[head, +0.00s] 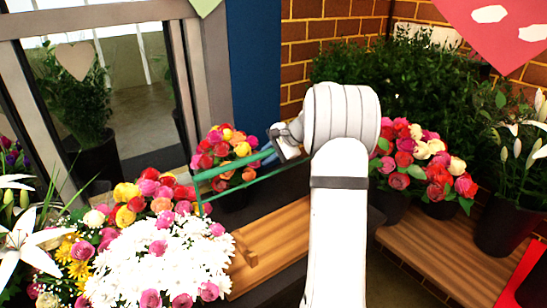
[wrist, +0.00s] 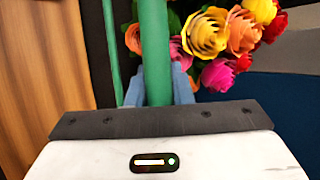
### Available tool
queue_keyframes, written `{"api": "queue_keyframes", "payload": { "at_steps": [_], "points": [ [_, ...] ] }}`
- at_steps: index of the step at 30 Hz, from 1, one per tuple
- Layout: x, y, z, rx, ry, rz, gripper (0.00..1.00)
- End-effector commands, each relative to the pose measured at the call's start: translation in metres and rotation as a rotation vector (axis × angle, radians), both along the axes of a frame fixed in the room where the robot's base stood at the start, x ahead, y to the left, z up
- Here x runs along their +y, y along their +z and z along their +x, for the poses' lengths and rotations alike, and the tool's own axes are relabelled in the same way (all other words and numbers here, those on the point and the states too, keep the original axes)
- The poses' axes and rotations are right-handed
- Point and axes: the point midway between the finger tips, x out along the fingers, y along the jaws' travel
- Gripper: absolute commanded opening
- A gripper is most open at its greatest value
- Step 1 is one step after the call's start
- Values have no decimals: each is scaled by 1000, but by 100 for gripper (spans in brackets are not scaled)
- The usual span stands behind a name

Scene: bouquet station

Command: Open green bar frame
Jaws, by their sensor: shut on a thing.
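The green bar frame (head: 232,167) shows in the head view as thin green bars, left of my arm and above a wooden bench. One bar runs from the left toward my gripper, with a short upright piece at its left end. My gripper (head: 274,150) is at the right end of this bar. In the wrist view the thick green bar (wrist: 154,45) runs between the two blue-grey fingers of my gripper (wrist: 158,84), which are shut on it. A second thinner green bar (wrist: 112,45) lies to its left. My arm hides the frame's far right part in the head view.
A wooden bench (head: 262,245) lies below the frame. White flowers and roses (head: 165,255) crowd the front left. A potted bouquet (head: 226,155) stands close behind the bar. More bouquets (head: 428,165) stand right of my arm. A brick wall (head: 325,35) is behind.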

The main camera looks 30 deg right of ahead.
Motion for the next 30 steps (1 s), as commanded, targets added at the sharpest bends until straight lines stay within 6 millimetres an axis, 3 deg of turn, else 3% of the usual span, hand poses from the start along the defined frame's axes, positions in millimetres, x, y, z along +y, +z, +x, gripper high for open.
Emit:
{"api": "queue_keyframes", "payload": {
  "at_steps": [1,15,16,18,23,30],
  "points": [
    [3,-11,-2,18,7,5,0],
    [1,-12,0,19,6,3,0],
    [1,-12,-1,19,6,3,22],
    [1,-11,0,18,4,3,28],
    [0,-9,0,14,2,2,41],
    [-1,-5,0,8,-1,2,41]
  ]
}}
